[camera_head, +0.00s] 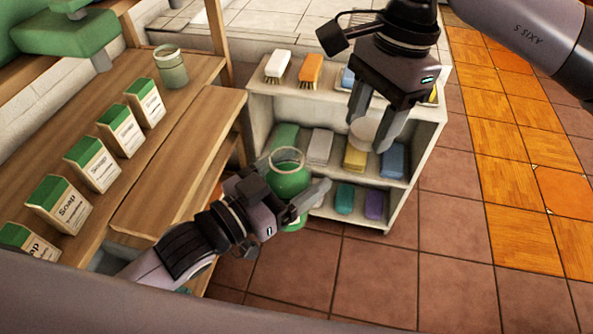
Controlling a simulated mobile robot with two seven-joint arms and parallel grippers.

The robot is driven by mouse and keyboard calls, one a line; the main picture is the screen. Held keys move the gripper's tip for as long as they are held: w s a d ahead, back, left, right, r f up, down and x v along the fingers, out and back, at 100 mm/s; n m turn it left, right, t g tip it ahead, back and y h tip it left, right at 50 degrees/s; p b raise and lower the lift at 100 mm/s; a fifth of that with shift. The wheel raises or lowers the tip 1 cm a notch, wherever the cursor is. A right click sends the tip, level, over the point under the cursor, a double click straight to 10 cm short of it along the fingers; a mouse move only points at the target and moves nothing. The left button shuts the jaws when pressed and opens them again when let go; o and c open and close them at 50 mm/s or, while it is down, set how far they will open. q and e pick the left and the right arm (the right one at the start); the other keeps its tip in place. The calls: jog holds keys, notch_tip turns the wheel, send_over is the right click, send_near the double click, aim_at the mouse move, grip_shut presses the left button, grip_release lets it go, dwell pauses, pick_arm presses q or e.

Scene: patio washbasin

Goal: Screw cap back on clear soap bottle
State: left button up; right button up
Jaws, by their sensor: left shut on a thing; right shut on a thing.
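The clear soap bottle (287,179) is see-through with green contents and an open round mouth facing up. My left gripper (292,182) is shut on it and holds it in the air in front of the shelf. A pale round cap (364,132) is between the fingers of my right gripper (370,130), which is shut on it. The cap is above and to the right of the bottle mouth, apart from it. The bottle's lower part is partly hidden by my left gripper.
A white shelf (436,112) behind holds coloured soaps and sponges, with brushes on top. A wooden bench (185,130) at left carries several soap boxes (92,162) and a glass jar (171,68). Tiled floor (440,240) at right is clear.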

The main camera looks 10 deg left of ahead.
aim_at(288, 188)
jog(key=s+a+r+m, duration=0.2)
jog(key=a+r+m, duration=0.1)
jog(key=a, duration=0.2)
jog(key=s+a+r+m+t, duration=0.1)
jog(key=s+a+r+m, duration=0.1)
jog(key=a, duration=0.3)
jog(key=shift+s+a+r+m, duration=0.3)
jog(key=shift+r+m, duration=0.4)
jog(key=shift+m, duration=0.2)
jog(key=shift+f, duration=2.05)
jog(key=shift+f, duration=0.85)
jog(key=shift+f, duration=0.55)
